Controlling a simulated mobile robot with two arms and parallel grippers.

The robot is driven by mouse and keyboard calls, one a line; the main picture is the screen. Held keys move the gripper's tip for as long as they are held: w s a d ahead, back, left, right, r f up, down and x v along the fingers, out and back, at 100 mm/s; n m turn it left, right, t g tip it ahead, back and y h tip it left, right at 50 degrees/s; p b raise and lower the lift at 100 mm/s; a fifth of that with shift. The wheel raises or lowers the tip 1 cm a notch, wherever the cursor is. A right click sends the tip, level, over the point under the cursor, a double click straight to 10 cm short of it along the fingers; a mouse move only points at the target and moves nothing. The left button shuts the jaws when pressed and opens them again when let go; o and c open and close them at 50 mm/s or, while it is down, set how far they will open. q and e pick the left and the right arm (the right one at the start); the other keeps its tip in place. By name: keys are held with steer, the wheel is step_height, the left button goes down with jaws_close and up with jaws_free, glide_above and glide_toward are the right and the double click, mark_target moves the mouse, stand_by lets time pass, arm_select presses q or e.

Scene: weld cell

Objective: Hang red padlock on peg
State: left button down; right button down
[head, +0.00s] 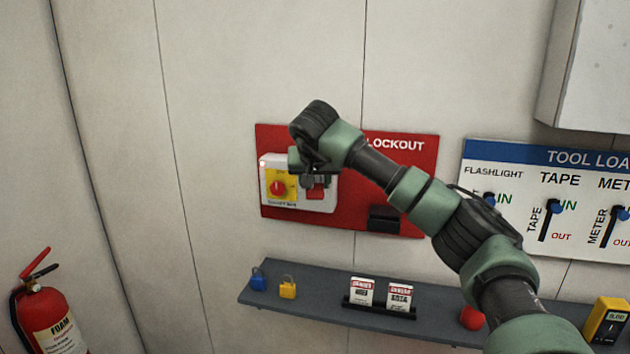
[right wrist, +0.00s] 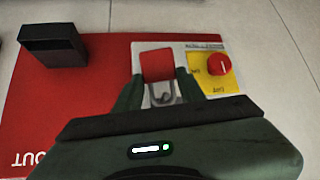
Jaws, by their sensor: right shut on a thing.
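The red padlock (right wrist: 157,65) shows in the right wrist view with its grey shackle (right wrist: 162,96) toward my right gripper. In the head view its red body (head: 315,194) hangs just below my right gripper (head: 316,176), in front of the white switch box (head: 324,205). My right gripper (right wrist: 158,88) is shut on the padlock, with one finger on each side of the shackle. I cannot make out a peg; the gripper and padlock cover part of the box. I cannot tell whether the padlock touches the box. My left gripper is not in view.
The box has a yellow plate with a red knob (head: 278,187), on a red lockout board (head: 350,220) with a black holder (head: 384,219). The grey shelf (head: 325,303) below bears a blue padlock (head: 258,280), a yellow padlock (head: 287,289), tags and a red round thing (head: 472,318).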

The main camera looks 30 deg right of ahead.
steer(key=c, duration=0.8)
jaws_free()
steer(key=shift+o, duration=0.2)
